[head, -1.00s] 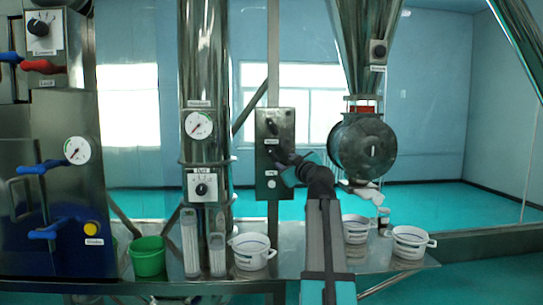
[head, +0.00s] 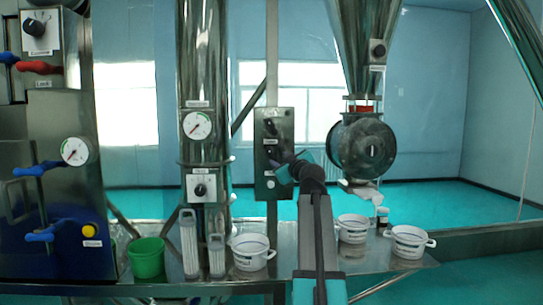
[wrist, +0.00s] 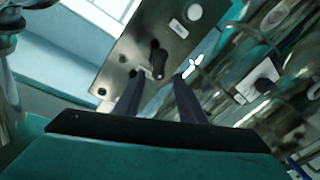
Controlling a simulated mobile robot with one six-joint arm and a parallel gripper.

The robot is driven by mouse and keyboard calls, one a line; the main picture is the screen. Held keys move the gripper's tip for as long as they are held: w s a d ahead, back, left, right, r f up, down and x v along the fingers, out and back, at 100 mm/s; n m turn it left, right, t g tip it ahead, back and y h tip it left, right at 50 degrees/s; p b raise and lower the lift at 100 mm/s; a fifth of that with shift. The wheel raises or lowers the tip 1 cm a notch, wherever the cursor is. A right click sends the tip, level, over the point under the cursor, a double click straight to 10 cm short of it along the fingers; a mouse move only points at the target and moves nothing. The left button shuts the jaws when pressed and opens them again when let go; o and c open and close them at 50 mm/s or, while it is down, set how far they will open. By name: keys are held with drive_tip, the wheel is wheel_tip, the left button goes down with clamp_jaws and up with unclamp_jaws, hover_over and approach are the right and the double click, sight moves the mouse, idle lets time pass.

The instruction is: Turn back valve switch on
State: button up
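A grey metal control panel (head: 287,122) hangs on a post, with an upper black knob (head: 270,127), a lower black knob and a whitish button (head: 271,184). Its labels are too small to read, so I cannot tell which switch is the back valve's. My gripper (head: 283,172) is at the panel's lower half and partly hides it. In the wrist view, my gripper (wrist: 160,76) is open, its two dark fingers apart. A black knob (wrist: 158,60) on the panel (wrist: 125,55) shows between and just beyond the fingertips; contact is unclear. The button (wrist: 194,12) is farther up.
A steel column with a gauge (head: 197,125) and a boxed knob (head: 201,188) stands left of the panel. A round steel housing (head: 366,147) is close on the right. White buckets (head: 250,252) and a green bucket (head: 146,258) sit below.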

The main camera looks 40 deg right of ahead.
sight(273, 155)
drive_tip(key=p+x, duration=0.2)
drive_tip(key=x, duration=0.7)
drive_tip(key=shift+w+r+p, duration=0.1)
drive_tip(key=shift+w+p, duration=0.05)
drive_tip(key=shift+p, duration=0.25)
drive_tip(key=shift+p+x, duration=0.3)
drive_tip(key=shift+x, duration=0.7)
drive_tip(key=shift+c, duration=0.4)
